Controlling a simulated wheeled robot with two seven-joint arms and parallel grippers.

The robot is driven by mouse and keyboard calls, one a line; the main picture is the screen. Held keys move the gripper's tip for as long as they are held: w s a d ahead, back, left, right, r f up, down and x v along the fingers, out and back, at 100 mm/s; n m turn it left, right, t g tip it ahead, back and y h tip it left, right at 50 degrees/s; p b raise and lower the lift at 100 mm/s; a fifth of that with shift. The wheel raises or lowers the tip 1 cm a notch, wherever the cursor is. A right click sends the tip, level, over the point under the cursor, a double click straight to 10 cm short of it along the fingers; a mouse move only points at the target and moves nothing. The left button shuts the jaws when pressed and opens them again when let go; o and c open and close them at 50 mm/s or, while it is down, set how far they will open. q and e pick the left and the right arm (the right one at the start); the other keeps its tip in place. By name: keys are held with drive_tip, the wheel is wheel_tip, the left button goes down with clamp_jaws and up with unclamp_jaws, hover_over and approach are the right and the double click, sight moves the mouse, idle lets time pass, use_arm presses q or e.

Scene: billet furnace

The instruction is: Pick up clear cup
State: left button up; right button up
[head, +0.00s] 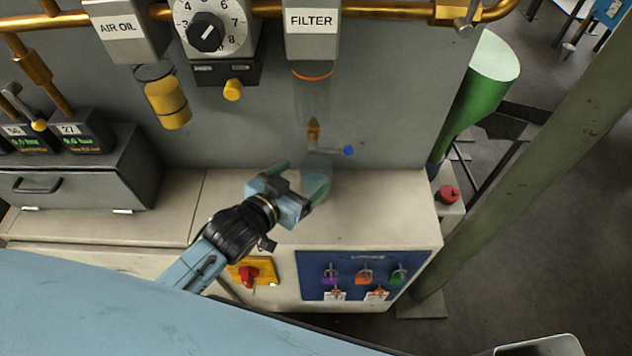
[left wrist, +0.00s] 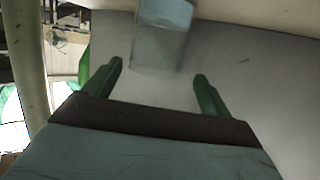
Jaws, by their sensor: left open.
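The clear cup (head: 318,165) stands on the beige bench top under the small drain valve of the filter, close to the grey wall panel. It is see-through, and my gripper partly covers it in the head view. My left gripper (head: 302,179) has green fingers and is open and empty beside the cup. In the wrist view its fingertips (left wrist: 159,69) are spread wider than the cup, which appears just ahead of them. My right gripper is not in view.
The filter (head: 312,95) with its blue-handled valve (head: 347,150) hangs right above the cup. A grey drawer box (head: 80,180) stands on the left. The bench top right of the cup is clear.

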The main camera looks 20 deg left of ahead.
sight(325, 163)
use_arm(q)
drive_tip(key=x, duration=0.2)
drive_tip(key=b+x, duration=0.1)
drive_tip(key=x, duration=0.1)
drive_tip(key=shift+s+d, duration=0.1)
drive_tip(key=shift+d, duration=0.15)
drive_tip(key=shift+w+d+f, duration=0.15)
drive_tip(key=shift+w+d, duration=0.05)
drive_tip(key=shift+w, duration=0.3)
drive_tip(key=c, duration=0.8)
drive_tip(key=shift+c, duration=1.4)
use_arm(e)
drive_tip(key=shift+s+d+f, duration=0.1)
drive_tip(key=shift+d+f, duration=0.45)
